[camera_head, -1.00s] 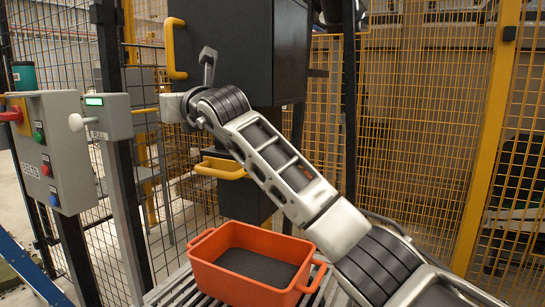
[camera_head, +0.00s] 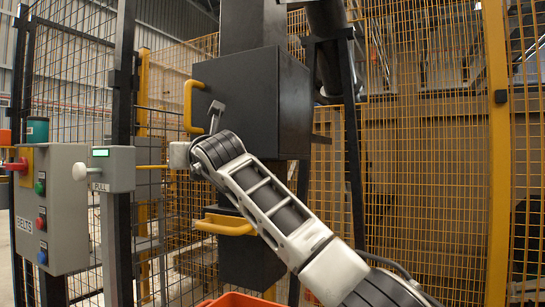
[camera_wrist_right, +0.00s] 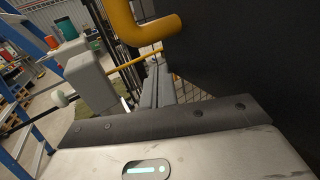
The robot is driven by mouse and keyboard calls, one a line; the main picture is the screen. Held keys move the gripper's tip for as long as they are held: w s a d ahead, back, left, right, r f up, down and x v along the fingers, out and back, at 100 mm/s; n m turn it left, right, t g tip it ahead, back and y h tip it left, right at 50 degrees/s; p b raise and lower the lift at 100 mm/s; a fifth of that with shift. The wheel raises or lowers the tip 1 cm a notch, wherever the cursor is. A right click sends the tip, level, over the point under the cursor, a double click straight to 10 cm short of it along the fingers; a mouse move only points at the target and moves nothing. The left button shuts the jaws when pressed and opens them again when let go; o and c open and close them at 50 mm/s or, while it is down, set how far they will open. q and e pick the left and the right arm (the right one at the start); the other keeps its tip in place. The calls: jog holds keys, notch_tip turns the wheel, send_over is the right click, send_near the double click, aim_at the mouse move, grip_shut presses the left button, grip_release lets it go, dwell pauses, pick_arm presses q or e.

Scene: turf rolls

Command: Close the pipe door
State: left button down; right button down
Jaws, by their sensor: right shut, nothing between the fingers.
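The handle also shows at the top of the right wrist view (camera_wrist_right: 148,28), beside a black panel (camera_wrist_right: 250,60). My right gripper (camera_wrist_right: 163,88) is shut and empty, just below the handle and left of the panel. In the head view it (camera_head: 178,155) points left, below the handle, apparently not gripping it. My left gripper is out of view.
A grey box marked PULL (camera_head: 118,168) with a white knob stands left of my right gripper. A control panel (camera_head: 52,210) is farther left. A second yellow handle (camera_head: 226,226) sits below. An orange bin (camera_head: 240,300) shows at the bottom. Yellow mesh fence (camera_head: 425,150) stands behind.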

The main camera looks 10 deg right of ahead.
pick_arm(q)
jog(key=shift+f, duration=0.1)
pick_arm(e)
jog(key=shift+a, duration=0.1)
